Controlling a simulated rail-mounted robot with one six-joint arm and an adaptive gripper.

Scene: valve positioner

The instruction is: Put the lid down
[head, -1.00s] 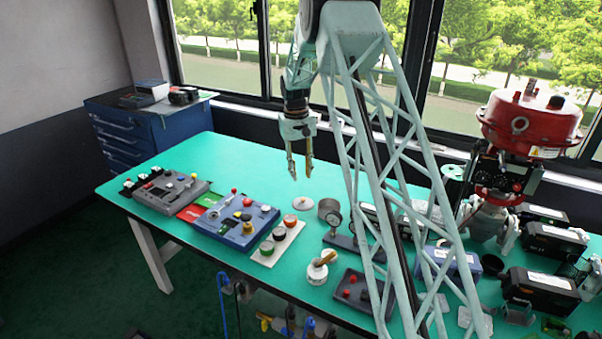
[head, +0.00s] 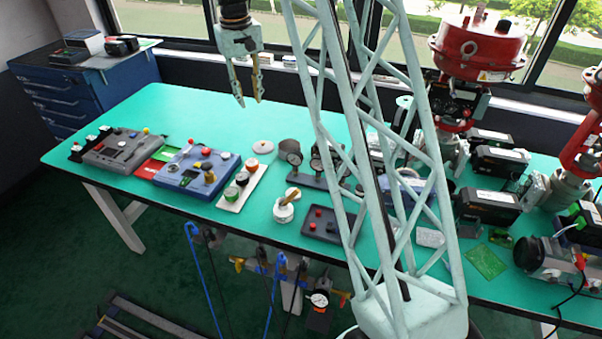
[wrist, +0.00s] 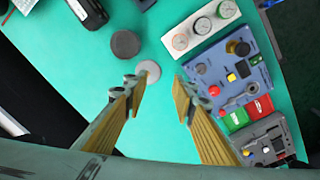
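A pale round disc (head: 262,147), which looks like the lid, lies flat on the green table behind the small white jar. It also shows in the wrist view (wrist: 148,70), near my left fingertip in the picture. My gripper (head: 249,101) hangs above the table, up and slightly left of the disc in the head view. Its two fingers (wrist: 158,88) are apart with nothing between them. The white jar (head: 284,212) stands near the table's front edge with a wooden-handled tool at its top. I cannot tell whether the jar is open.
A grey cylinder (wrist: 125,43) stands beside the disc. A white strip with round gauges (head: 240,185) and a blue control panel (head: 197,170) lie to the left. A dark tray (head: 328,224) lies right of the jar. The table's back left is clear.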

